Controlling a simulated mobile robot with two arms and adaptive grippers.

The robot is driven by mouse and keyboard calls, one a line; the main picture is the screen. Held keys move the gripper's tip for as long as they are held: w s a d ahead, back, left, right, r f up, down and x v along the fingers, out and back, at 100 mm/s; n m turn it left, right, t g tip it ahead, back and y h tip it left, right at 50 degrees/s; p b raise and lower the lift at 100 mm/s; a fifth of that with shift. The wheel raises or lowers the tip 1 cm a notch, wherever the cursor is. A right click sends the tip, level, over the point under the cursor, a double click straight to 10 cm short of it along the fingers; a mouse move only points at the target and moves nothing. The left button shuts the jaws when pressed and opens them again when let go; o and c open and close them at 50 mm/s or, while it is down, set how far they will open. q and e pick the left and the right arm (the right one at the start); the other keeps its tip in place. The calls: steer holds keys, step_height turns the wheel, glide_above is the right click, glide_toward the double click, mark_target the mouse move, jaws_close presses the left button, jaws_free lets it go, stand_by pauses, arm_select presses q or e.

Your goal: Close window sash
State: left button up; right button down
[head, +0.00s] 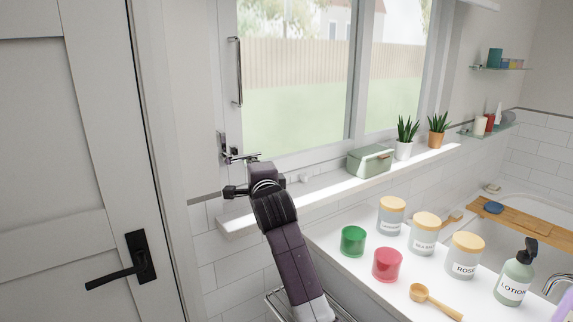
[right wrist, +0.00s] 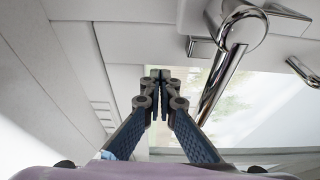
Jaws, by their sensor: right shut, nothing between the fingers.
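The window sash (head: 228,95) is a white frame around a glass pane, with a vertical chrome bar (head: 237,70) on its left side. I cannot tell from these views how far it stands open. A chrome lever handle (head: 224,148) sits at its lower left; a chrome handle also shows large in the right wrist view (right wrist: 226,70). My right gripper (head: 236,190) is just below the lever, over the left end of the sill. In the right wrist view its fingers (right wrist: 160,75) are shut and empty, left of the handle. My left gripper is not in view.
The white sill (head: 330,190) holds a green box (head: 370,161) and two potted plants (head: 404,138). A white counter (head: 340,268) below carries jars, two coloured cups, a wooden scoop and a lotion bottle (head: 514,275). A white door (head: 85,180) stands at left.

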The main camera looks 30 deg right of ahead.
arm_select(q)
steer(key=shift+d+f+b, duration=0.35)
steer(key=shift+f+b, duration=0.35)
steer(key=shift+b, duration=0.15)
arm_select(e)
steer(key=s, duration=0.9)
steer(key=shift+s+d, duration=0.35)
steer(key=shift+s, duration=0.05)
